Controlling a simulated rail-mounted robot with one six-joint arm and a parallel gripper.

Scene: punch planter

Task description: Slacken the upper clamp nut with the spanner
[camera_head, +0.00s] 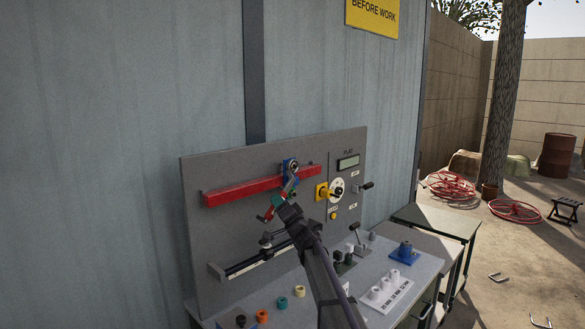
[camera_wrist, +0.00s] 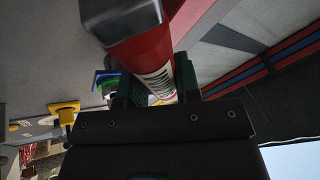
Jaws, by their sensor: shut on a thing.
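The blue upper clamp (camera_head: 291,165) sits on the red bar (camera_head: 240,188) of the grey upright panel, with a dark round nut-like part on its face. My gripper (camera_head: 279,203), with green fingertips, is just below it, in front of the panel. It is shut on the red spanner handle (camera_wrist: 155,50); the grey handle end (camera_wrist: 118,18) points towards the wrist camera. The handle's red lower end (camera_head: 266,215) shows left of my gripper. The spanner slants up towards the clamp. I cannot tell whether its jaw is around the nut.
A yellow-backed knob (camera_head: 322,191) and a white dial (camera_head: 337,189) are close to the right. A lower dark rail (camera_head: 255,263) runs below my gripper. The bench holds coloured rings (camera_head: 282,303), a tray of white pegs (camera_head: 385,292) and a blue block (camera_head: 404,254).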

